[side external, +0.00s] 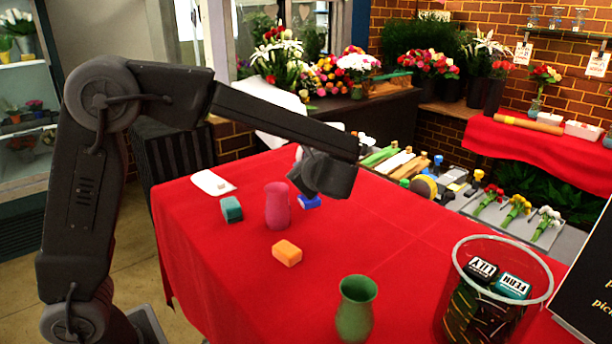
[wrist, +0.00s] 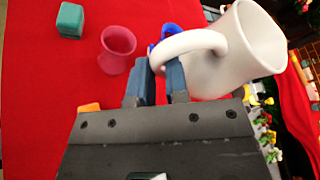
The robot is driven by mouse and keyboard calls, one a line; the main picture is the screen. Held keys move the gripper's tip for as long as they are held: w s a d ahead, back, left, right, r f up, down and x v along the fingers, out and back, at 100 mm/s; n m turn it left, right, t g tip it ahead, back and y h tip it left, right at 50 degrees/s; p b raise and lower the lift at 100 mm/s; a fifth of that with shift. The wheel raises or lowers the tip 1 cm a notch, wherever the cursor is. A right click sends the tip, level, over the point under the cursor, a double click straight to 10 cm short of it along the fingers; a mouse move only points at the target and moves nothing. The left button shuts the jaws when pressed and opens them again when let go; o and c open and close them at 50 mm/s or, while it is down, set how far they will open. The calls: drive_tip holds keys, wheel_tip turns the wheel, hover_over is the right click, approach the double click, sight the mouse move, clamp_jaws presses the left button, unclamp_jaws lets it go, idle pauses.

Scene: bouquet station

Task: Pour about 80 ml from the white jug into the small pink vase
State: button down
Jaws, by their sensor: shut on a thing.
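The white jug (wrist: 243,55) fills the upper right of the wrist view. My gripper (wrist: 161,78) is shut on its handle, with the jug's body to the right of the fingers. In the side view my gripper (side external: 322,177) is above the table and hides most of the jug. I cannot tell the jug's exact tilt or see any liquid. The small pink vase (side external: 278,206) stands upright on the red table, left of my gripper. It also shows in the wrist view (wrist: 117,48), apart from the jug and left of the fingers.
A green vase (side external: 355,310) and a clear bucket (side external: 497,300) stand at the front. A white card (side external: 212,183) lies at the back left of the red table (side external: 400,235).

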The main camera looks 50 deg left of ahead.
wheel_tip(320, 180, up, 3)
drive_tip(key=shift+f, duration=0.15)
drive_tip(key=shift+a, duration=0.1)
wheel_tip(320, 180, down, 13)
drive_tip(key=d+m+t+h, duration=0.2)
drive_tip(key=m+t+h, duration=0.6)
drive_tip(key=m+h, duration=0.1)
drive_tip(key=shift+s+m, duration=0.2)
drive_tip(key=shift+m, duration=0.3)
